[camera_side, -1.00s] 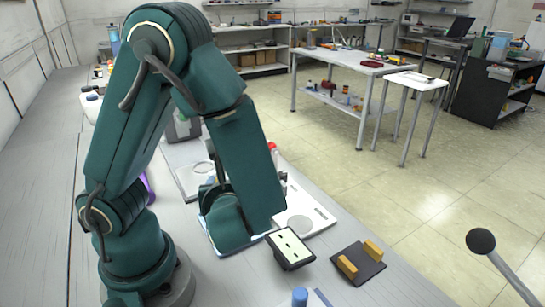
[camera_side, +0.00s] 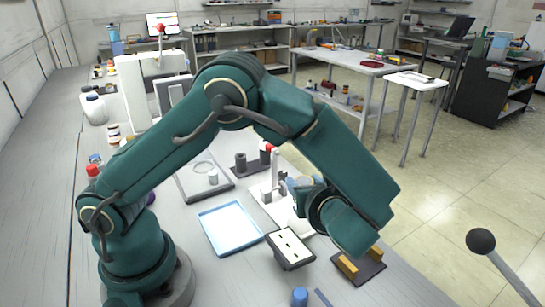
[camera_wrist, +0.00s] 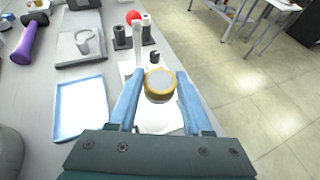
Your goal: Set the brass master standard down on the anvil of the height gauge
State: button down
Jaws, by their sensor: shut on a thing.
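My gripper (camera_wrist: 159,100) is shut on the brass master standard (camera_wrist: 159,84), a short brass-yellow cylinder with a grey top, between its blue fingers. The height gauge has a white base (camera_side: 266,190) and an upright post with a red top (camera_side: 267,148); in the wrist view its post (camera_wrist: 138,50) rises just left of and beyond the held standard. A round pale surface shows below the standard, over the white base. The wrist hides much of the base in the side view. I cannot tell whether the standard touches the anvil.
An empty blue-rimmed tray (camera_side: 231,229) lies left of the gauge. A small display box (camera_side: 290,247) and a dark pad (camera_side: 359,266) with yellow blocks stand in front. Dark cylinders (camera_side: 240,161) stand on a plate behind. A grey plate with a ring (camera_side: 203,168) is behind the tray.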

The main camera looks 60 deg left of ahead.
aim_at(301, 226)
jog(key=shift+f, duration=3.35)
jog(key=shift+f, duration=0.6)
jog(key=shift+c, duration=1.3)
grip_release()
